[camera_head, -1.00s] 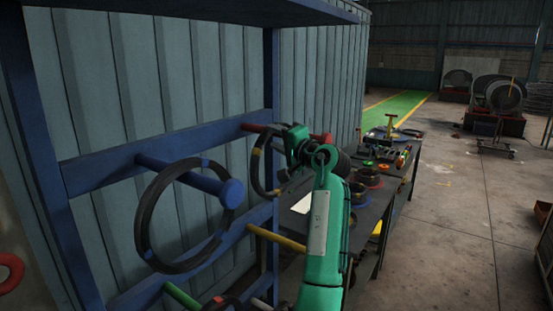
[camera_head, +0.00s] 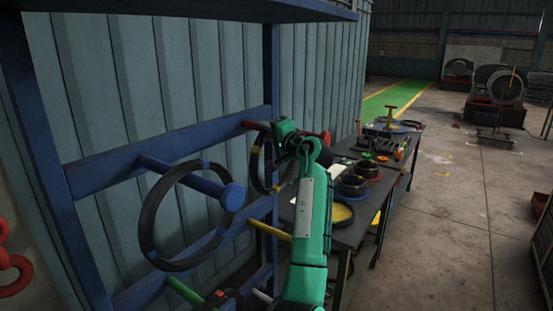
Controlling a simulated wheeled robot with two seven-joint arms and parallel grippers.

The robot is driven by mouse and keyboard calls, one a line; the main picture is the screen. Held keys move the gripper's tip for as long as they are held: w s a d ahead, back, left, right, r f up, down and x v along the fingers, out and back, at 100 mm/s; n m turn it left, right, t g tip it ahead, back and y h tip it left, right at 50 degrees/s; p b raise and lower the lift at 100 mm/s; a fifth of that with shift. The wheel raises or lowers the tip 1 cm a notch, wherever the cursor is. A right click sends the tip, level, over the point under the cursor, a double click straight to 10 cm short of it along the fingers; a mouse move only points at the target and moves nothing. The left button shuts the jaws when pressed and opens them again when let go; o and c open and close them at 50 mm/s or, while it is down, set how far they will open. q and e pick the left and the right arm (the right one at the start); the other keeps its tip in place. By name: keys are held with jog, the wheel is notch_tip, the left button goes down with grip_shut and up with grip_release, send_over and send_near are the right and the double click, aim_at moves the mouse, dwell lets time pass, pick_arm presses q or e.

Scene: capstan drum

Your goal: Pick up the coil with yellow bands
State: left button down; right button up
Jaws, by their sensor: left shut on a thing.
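The coil with yellow bands (camera_head: 254,168) is a thin dark ring, seen nearly edge-on at the rack's far post. It hangs by the red peg (camera_head: 251,124); part of the peg is hidden behind my gripper, so I cannot tell whether the ring is still around it. My left gripper (camera_head: 283,152) is at the ring's right side and shut on it. Its fingertips are mostly hidden by its own green arm. My right gripper is not in view.
A dark coil with blue bands (camera_head: 147,215) hangs on the blue peg (camera_head: 225,193) at the left. A yellow peg (camera_head: 268,230) and a green peg (camera_head: 184,292) stick out below. A dark table (camera_head: 352,232) with coils and tools stands right of my arm. Open floor (camera_head: 460,220) lies right.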

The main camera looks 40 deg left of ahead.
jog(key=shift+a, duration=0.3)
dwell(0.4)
pick_arm(q)
jog(key=shift+f, duration=0.1)
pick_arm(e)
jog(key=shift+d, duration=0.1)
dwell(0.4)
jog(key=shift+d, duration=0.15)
pick_arm(q)
jog(key=shift+r, duration=0.25)
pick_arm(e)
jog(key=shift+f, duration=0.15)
pick_arm(q)
jog(key=shift+a+r+b, duration=0.1)
jog(key=shift+r+b, duration=0.3)
jog(key=shift+r, duration=0.2)
notch_tip(320, 180, up, 6)
jog(key=shift+r+b, duration=0.25)
jog(key=shift+b, duration=0.85)
jog(key=shift+r, duration=1.1)
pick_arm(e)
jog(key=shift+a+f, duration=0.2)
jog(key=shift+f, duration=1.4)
